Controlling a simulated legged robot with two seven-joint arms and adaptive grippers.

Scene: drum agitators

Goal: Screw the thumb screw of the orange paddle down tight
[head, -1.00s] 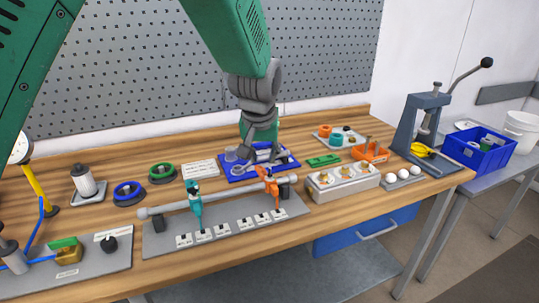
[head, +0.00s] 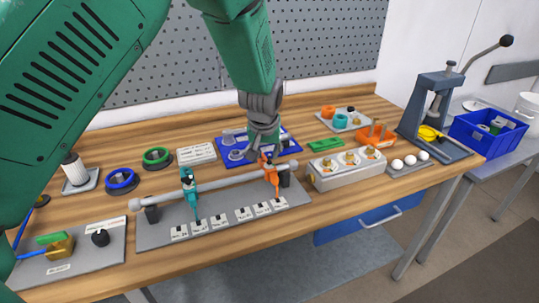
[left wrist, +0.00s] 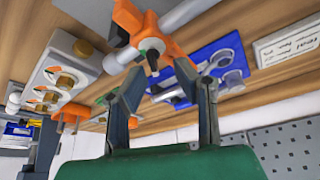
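The orange paddle (head: 271,176) hangs on the right part of a grey horizontal bar (head: 225,185), its lower end over a row of white labels. In the left wrist view the orange paddle (left wrist: 150,38) shows close up, with a small dark thumb screw (left wrist: 150,58) and a green spot on its clamp. My left gripper (head: 267,150) is at the top of the orange paddle. In the left wrist view its two fingers (left wrist: 160,75) are apart, pointing at the clamp, with the screw between their tips; contact cannot be told. My right gripper is out of view.
A teal paddle (head: 190,190) hangs on the same bar to the left. A blue tray (head: 232,145) with grey tools lies behind. A grey block with round knobs (head: 345,180) stands close on the right, with an orange holder (head: 376,135) behind it.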

